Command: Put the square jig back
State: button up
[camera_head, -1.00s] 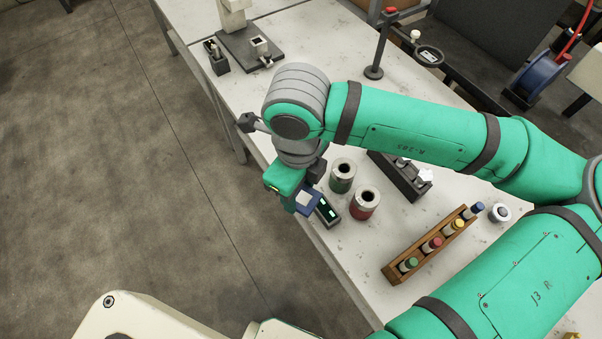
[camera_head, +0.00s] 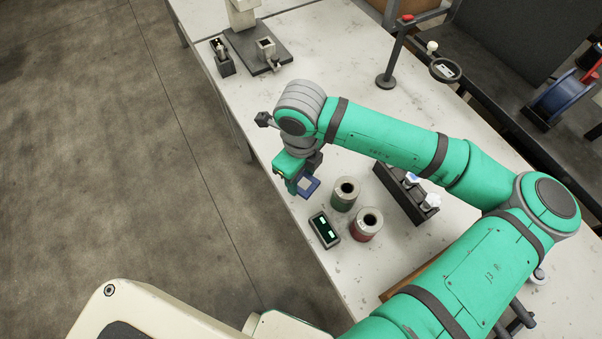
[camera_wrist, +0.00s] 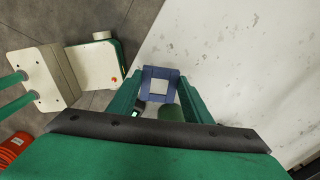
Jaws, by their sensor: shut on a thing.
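The square jig (camera_head: 310,187) is a small blue square frame with a pale square centre. My gripper (camera_head: 300,183) is shut on it and holds it near the table's left edge, just left of the green-banded cylinder. In the wrist view the jig (camera_wrist: 147,73) sits between the two green fingers, with the pale tabletop beyond it on the right. I cannot tell its exact height above the table.
A black device with lit green displays (camera_head: 325,230) lies near the edge. Green-banded (camera_head: 345,194) and red-banded (camera_head: 367,225) cylinders stand beside it, with a dark rack (camera_head: 396,190) behind. A post stand (camera_head: 386,80) and a dark plate (camera_head: 250,47) stand farther back; the table between is clear.

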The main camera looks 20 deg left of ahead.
aim_at(300, 178)
jog(key=shift+w+a+f, duration=0.2)
jog(key=shift+f, duration=0.25)
jog(key=f, duration=0.3)
jog(key=shift+w+d+f, duration=0.1)
jog(key=shift+w+f, duration=0.1)
jog(key=shift+w, duration=0.1)
jog(key=shift+s+a, duration=0.15)
jog(key=shift+a, duration=0.1)
jog(key=o, duration=1.1)
jog(key=shift+c, duration=0.2)
jog(key=shift+d, duration=0.1)
